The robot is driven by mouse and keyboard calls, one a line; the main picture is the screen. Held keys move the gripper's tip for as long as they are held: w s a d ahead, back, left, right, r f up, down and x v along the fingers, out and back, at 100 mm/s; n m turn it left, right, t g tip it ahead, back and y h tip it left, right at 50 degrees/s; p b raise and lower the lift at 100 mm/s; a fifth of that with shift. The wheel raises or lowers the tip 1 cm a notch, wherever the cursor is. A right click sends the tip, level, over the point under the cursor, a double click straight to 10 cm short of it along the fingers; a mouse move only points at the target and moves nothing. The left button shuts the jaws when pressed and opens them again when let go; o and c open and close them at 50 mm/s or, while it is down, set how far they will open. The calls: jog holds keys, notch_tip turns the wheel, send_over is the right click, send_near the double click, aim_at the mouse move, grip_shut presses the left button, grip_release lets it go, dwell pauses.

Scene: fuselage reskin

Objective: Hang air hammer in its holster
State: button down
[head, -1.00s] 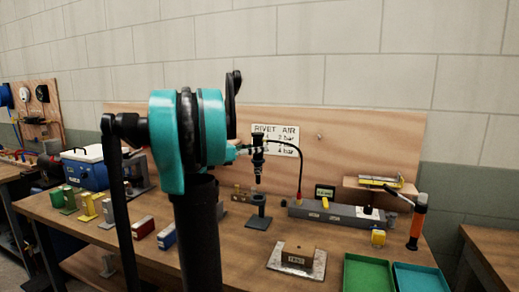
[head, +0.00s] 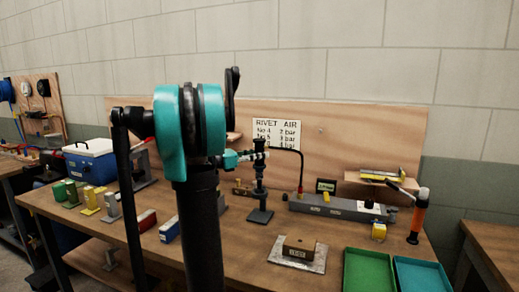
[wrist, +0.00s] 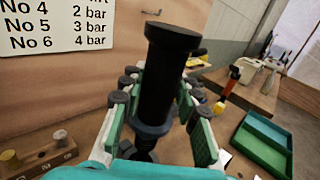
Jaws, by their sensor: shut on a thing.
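The air hammer (head: 259,165) is a black upright cylinder with a wide cap, held at the bench. My gripper (head: 246,156) reaches it from the left in the head view. In the wrist view the green and grey fingers of my gripper (wrist: 160,92) are shut around the black hammer body (wrist: 170,65). The holster (head: 260,215), a dark stand on a flat base, is directly below the hammer. The hammer's lower end meets the holster's top in the head view; I cannot tell whether it is inside. The wrist view hides the holster.
A black hose (head: 287,150) arcs right of the hammer. A grey fixture (head: 340,206) and a metal plate with a brown block (head: 298,251) stand right of the holster. Green (head: 368,270) and teal (head: 417,274) trays are at the front right. A pressure sign (head: 277,132) is behind.

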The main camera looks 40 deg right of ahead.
aim_at(259, 179)
jog(key=shift+f, duration=4.9)
jog(key=c, duration=1)
grip_release()
jog(key=shift+c, duration=0.2)
jog(key=shift+f, duration=0.1)
jog(key=shift+a, duration=0.1)
jog(key=v, duration=1.2)
jog(key=shift+s, duration=0.1)
